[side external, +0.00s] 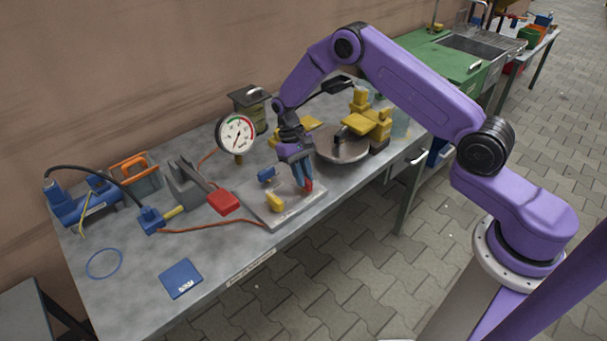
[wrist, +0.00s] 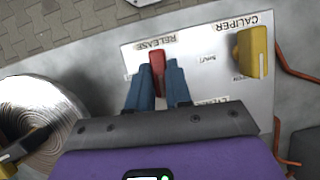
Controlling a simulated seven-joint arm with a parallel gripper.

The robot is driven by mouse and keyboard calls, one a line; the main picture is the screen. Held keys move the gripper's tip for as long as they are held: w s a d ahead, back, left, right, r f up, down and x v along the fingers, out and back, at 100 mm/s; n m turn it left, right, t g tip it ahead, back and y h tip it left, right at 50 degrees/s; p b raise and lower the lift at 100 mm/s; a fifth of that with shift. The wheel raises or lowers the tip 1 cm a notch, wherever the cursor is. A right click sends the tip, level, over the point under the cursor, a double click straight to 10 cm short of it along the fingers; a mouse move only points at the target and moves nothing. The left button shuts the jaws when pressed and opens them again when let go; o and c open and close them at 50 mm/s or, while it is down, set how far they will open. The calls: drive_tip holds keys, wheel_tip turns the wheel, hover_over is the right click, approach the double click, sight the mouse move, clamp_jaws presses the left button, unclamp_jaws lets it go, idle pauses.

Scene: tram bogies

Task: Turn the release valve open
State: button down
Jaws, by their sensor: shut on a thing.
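The release valve is a red handle (wrist: 157,72) beside the RELEASE label on a pale panel (wrist: 203,94). In the side view the red handle (side external: 308,185) shows at the panel's right part, between my fingertips. My gripper (wrist: 160,78) has its blue fingers shut on the red handle, one on each side. It points down from above in the side view (side external: 305,184). A yellow caliper handle (wrist: 252,54) stands on the same panel and also shows in the side view (side external: 274,202). The open and shut marks of the release valve are not readable.
A metal disc (side external: 342,150) with yellow caliper parts (side external: 368,122) stands close to the right of my gripper. A gauge (side external: 236,134) stands behind the panel. A red-ended lever (side external: 223,201) and an orange hose lie to the left. The bench's front left is mostly clear.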

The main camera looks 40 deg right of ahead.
drive_tip(key=shift+n, duration=0.5)
drive_tip(key=c, duration=1)
unclamp_jaws()
drive_tip(key=shift+c, duration=0.2)
drive_tip(key=shift+r, duration=0.1)
drive_tip(key=v, duration=1.7)
drive_tip(key=shift+a, duration=0.35)
drive_tip(key=shift+r, duration=0.15)
